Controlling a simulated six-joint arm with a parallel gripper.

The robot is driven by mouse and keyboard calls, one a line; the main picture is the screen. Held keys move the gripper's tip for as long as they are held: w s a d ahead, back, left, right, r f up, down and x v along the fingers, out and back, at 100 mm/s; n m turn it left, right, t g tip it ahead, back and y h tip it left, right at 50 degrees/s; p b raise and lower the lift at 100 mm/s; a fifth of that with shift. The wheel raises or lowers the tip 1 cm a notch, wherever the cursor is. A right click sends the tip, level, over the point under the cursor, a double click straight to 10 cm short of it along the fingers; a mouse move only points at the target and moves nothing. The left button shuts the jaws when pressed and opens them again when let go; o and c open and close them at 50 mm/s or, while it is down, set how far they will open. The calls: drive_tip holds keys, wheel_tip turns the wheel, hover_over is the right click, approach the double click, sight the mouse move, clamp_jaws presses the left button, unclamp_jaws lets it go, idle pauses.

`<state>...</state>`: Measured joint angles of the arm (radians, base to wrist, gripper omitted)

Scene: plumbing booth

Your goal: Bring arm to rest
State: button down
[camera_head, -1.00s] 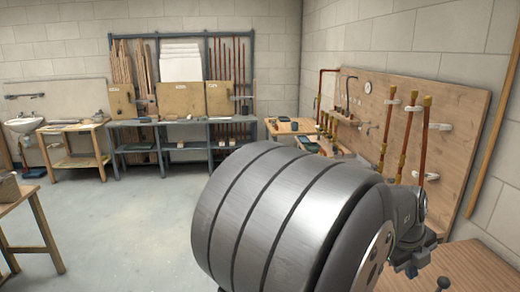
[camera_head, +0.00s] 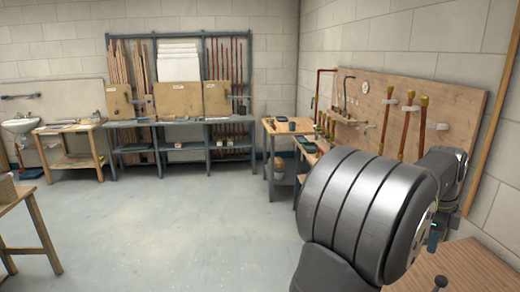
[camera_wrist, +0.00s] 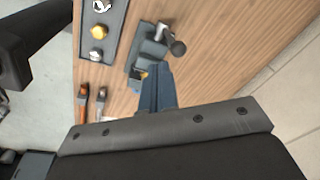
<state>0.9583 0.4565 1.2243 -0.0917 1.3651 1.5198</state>
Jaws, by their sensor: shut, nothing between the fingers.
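My arm fills the lower right of the head view, with its big grey ribbed link in front and the wrist to its right. My gripper (camera_wrist: 157,74) shows in the wrist view as narrow blue-grey fingers reaching up from the dark gripper body. The fingers are together with nothing visible between them. They hang over a wooden bench top (camera_wrist: 228,60), and I cannot tell the height. In the head view the fingers are mostly hidden by the arm.
A grey vise-like tool (camera_wrist: 150,48) lies beyond the fingertips in the wrist view. A dark tray (camera_wrist: 98,50) with small fittings and two hand tools (camera_wrist: 92,100) lie left. The floor (camera_head: 170,225) is open.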

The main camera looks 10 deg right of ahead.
drive_tip(key=shift+w+d+r+n+y, duration=0.15)
drive_tip(key=shift+d+n+y, duration=0.3)
drive_tip(key=shift+d+n, duration=0.55)
drive_tip(key=shift+w+d+f+n+y, duration=0.15)
drive_tip(key=shift+d+n+y, duration=0.3)
drive_tip(key=shift+d+n, duration=0.5)
drive_tip(key=shift+d+r, duration=0.1)
